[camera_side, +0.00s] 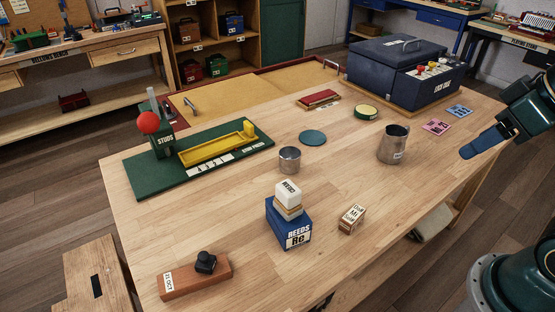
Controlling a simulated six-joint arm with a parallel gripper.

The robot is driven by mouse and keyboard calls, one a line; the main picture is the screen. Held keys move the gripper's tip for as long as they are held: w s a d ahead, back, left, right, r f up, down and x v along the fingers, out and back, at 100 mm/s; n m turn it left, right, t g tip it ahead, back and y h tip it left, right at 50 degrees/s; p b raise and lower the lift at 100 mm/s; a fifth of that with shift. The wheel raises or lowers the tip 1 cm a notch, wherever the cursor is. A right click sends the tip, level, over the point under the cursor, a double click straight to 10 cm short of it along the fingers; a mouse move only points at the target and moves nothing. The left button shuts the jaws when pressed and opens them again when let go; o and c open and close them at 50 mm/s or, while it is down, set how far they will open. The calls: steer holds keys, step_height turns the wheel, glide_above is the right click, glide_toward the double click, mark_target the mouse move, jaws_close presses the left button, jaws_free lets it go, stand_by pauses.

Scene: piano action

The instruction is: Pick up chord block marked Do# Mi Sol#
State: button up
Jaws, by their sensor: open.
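The chord block (352,218) is a small wooden block with dark lettering on a pale label. It stands on the table right of the blue box; I can partly read Do#, Mi and Sol#. My gripper (478,143) is at the right edge of the picture, above the table's right side and well away from the block. One blue finger shows clearly; the other is hardly seen. The gripper holds nothing that I can see.
A blue REEDS box (287,228) with pale blocks (288,197) stacked on it stands close left of the chord block. A metal jug (393,145) and a small metal cup (290,160) stand behind. A brick-coloured block (197,277) lies front left. The table right of the chord block is clear.

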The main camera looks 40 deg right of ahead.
steer(key=shift+w, duration=0.1)
stand_by(0.3)
steer(key=n+g+y, duration=0.5)
steer(key=n+g, duration=0.1)
steer(key=n, duration=1.4)
glide_above(354, 213)
steer(key=d, duration=0.5)
step_height(354, 213, down, 18)
steer(key=shift+h, duration=0.3)
steer(key=shift+x, duration=4.3)
steer(key=shift+w, duration=0.2)
steer(key=shift+x, duration=2.55)
